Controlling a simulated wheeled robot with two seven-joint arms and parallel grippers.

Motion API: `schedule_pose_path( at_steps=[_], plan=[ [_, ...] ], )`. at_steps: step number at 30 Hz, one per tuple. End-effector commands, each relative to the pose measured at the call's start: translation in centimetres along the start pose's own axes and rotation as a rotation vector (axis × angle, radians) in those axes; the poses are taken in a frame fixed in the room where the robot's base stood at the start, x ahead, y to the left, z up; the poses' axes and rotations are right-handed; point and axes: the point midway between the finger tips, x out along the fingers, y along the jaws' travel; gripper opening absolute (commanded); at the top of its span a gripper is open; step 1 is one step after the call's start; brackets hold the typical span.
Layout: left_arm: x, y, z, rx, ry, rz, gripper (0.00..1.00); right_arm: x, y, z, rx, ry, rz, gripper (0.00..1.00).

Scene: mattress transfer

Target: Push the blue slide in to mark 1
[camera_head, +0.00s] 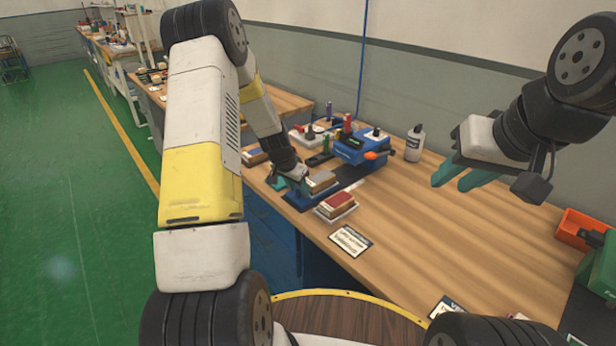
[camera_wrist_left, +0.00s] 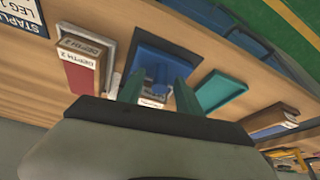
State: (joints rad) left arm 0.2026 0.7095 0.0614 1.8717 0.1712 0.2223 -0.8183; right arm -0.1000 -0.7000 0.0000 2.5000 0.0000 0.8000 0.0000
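The blue slide (camera_head: 300,199) lies at the near left edge of the workbench, in front of a blue machine (camera_head: 362,148). A grey-brown block (camera_head: 319,182) sits on or just over it. My left gripper (camera_head: 292,182) is down at the slide's near end. In the left wrist view the blue slide (camera_wrist_left: 165,55) has a raised blue part between the two teal fingers (camera_wrist_left: 158,92), which stand apart. Contact cannot be told. My right gripper (camera_head: 458,178) is open and empty above the bench at the right. The mark 1 is not readable in either view.
The right middle bench is clear.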

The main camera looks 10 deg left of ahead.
Motion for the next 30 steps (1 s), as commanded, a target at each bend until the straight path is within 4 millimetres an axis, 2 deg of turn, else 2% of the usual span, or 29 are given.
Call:
schedule_pose_path(
  at_steps=[1, 6, 30],
  plan=[
    [-0.01, 0.01, 0.01, 0.0, 0.0, 0.0, 0.34, 0.0, 0.0, 0.0, 0.0, 0.0, 0.0, 0.33],
    [-0.02, 0.01, 0.02, 0.0, 0.0, 0.0, 0.0, 0.0, 0.0, 0.0, 0.0, 0.0, 0.0, 0.33],
    [-0.04, 0.01, 0.04, 0.0, -0.001, 0.001, 0.0, 0.0, 0.0, 0.0, 0.0, 0.0, 0.0, 0.33]
  ],
)
